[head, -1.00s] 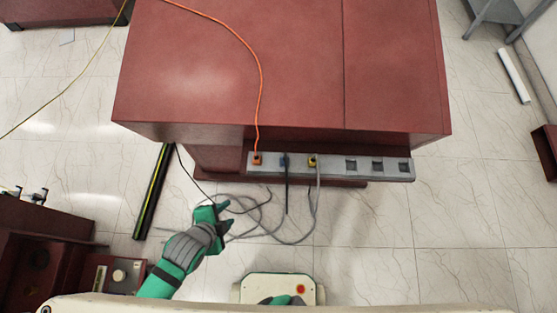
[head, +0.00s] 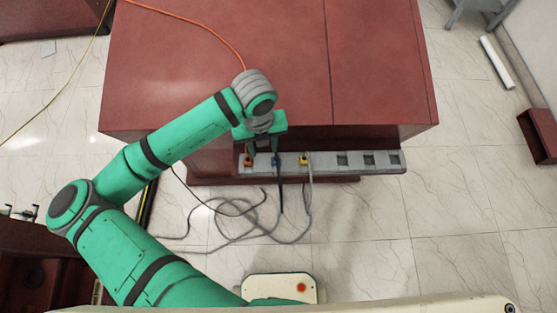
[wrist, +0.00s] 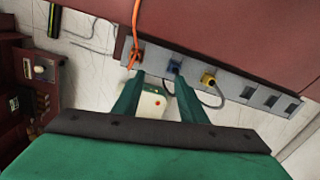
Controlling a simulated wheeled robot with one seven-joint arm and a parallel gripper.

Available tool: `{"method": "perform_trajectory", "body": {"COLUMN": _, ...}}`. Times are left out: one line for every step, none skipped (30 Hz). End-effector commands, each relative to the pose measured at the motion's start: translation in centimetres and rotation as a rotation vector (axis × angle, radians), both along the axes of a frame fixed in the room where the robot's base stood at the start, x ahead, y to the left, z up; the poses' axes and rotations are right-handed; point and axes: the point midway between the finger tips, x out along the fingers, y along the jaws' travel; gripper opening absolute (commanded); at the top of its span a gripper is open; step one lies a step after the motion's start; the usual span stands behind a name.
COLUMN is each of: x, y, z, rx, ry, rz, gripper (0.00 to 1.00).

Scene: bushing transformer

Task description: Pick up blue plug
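The blue plug (head: 275,161) sits in the grey power strip (head: 325,163) along the front of the red cabinet, between the orange plug (head: 248,160) and the yellow plug (head: 304,160). A dark cable hangs from it. My gripper (head: 263,147) is just above the strip near the orange and blue plugs. In the wrist view my gripper (wrist: 156,82) has its two fingers apart with nothing between them. The blue plug (wrist: 174,66) shows just beyond the right fingertip, and the orange plug (wrist: 135,57) beyond the left one. I cannot tell whether a finger touches either plug.
The red cabinet (head: 380,70) rises right behind the strip. An orange cable (head: 205,25) runs over its top. Loose grey cables (head: 235,225) lie on the tiled floor below. Three empty sockets are at the strip's right end, with clear floor (head: 440,220) nearby.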

Motion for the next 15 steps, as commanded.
{"method": "perform_trajectory", "body": {"x": 0.2, "y": -1.2, "z": 0.6, "rx": 0.004, "ry": 0.007, "rz": -0.053, "gripper": 0.38}}
{"method": "perform_trajectory", "body": {"x": 0.3, "y": -1.7, "z": 0.8, "rx": 0.006, "ry": 0.011, "rz": -0.08, "gripper": 0.38}}
{"method": "perform_trajectory", "body": {"x": 0.4, "y": -2.2, "z": 1.2, "rx": 0.01, "ry": 0.015, "rz": -0.109, "gripper": 0.38}}
{"method": "perform_trajectory", "body": {"x": 0.4, "y": -2.5, "z": 1.3, "rx": 0.012, "ry": 0.018, "rz": -0.128, "gripper": 0.38}}
{"method": "perform_trajectory", "body": {"x": 0.4, "y": -2.8, "z": 1.5, "rx": 0.014, "ry": 0.021, "rz": -0.142, "gripper": 0.38}}
{"method": "perform_trajectory", "body": {"x": 0.4, "y": -3.1, "z": 1.6, "rx": 0.015, "ry": 0.024, "rz": -0.157, "gripper": 0.38}}
{"method": "perform_trajectory", "body": {"x": 0.4, "y": -3.2, "z": 1.6, "rx": 0.016, "ry": 0.025, "rz": -0.165, "gripper": 0.38}}
{"method": "perform_trajectory", "body": {"x": 0.4, "y": -3.2, "z": 1.5, "rx": 0.017, "ry": 0.027, "rz": -0.17, "gripper": 0.38}}
{"method": "perform_trajectory", "body": {"x": 0.4, "y": -3.3, "z": 1.1, "rx": 0.017, "ry": 0.028, "rz": -0.174, "gripper": 0.38}}
{"method": "perform_trajectory", "body": {"x": 0.5, "y": -3.3, "z": 0.8, "rx": 0.018, "ry": 0.028, "rz": -0.174, "gripper": 0.38}}
{"method": "perform_trajectory", "body": {"x": 0.4, "y": -3.3, "z": 0.4, "rx": 0.017, "ry": 0.028, "rz": -0.174, "gripper": 0.38}}
{"method": "perform_trajectory", "body": {"x": 0.4, "y": -3.3, "z": -0.3, "rx": 0.015, "ry": 0.029, "rz": -0.172, "gripper": 0.38}}
{"method": "perform_trajectory", "body": {"x": 0.4, "y": -3.3, "z": -0.8, "rx": 0.015, "ry": 0.029, "rz": -0.172, "gripper": 0.38}}
{"method": "perform_trajectory", "body": {"x": 0.4, "y": -3.3, "z": -1.2, "rx": 0.016, "ry": 0.029, "rz": -0.173, "gripper": 0.38}}
{"method": "perform_trajectory", "body": {"x": 0.4, "y": -3.3, "z": -1.8, "rx": 0.016, "ry": 0.028, "rz": -0.172, "gripper": 0.38}}
